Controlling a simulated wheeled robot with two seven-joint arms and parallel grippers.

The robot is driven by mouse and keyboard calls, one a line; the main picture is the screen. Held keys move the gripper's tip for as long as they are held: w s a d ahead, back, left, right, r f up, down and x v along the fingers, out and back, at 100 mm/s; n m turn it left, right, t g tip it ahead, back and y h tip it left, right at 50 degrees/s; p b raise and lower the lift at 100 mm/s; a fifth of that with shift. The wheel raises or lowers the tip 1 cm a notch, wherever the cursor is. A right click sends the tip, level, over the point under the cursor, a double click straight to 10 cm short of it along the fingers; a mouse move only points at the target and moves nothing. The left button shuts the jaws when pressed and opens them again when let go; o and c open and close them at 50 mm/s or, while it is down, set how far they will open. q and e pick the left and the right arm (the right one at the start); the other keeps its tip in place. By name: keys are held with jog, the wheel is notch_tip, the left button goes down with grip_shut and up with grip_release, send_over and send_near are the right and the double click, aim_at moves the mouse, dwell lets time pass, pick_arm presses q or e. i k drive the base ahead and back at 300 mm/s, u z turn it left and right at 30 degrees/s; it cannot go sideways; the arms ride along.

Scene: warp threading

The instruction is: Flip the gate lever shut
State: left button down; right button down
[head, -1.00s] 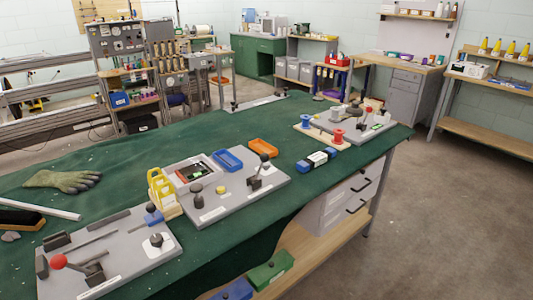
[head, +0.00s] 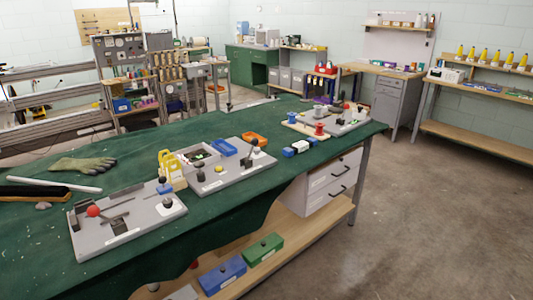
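Neither of my grippers is in the head view. Several levers show, and I cannot tell which is the gate lever. A red-knobbed lever (head: 93,211) sits on the near-left grey board (head: 95,246). A dark-handled lever (head: 253,157) with a pale round knob stands upright on the middle grey board (head: 212,185). Another grey board (head: 352,127) at the far right end of the bench carries small parts too small to make out. Whether any lever is open or shut cannot be told at this size.
The boards lie on a green-covered bench (head: 140,260). A yellow rack (head: 168,162), blue tray (head: 223,147), orange tray (head: 253,139), blue-and-white block (head: 297,147) and glove (head: 84,164) are on it. Blue (head: 222,275) and green (head: 263,248) boxes stand on the lower shelf. The floor at right is clear.

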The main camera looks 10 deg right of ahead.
aim_at(255, 142)
jog(key=z, duration=0.45)
jog(key=i, duration=1.25)
jog(key=u, duration=0.3)
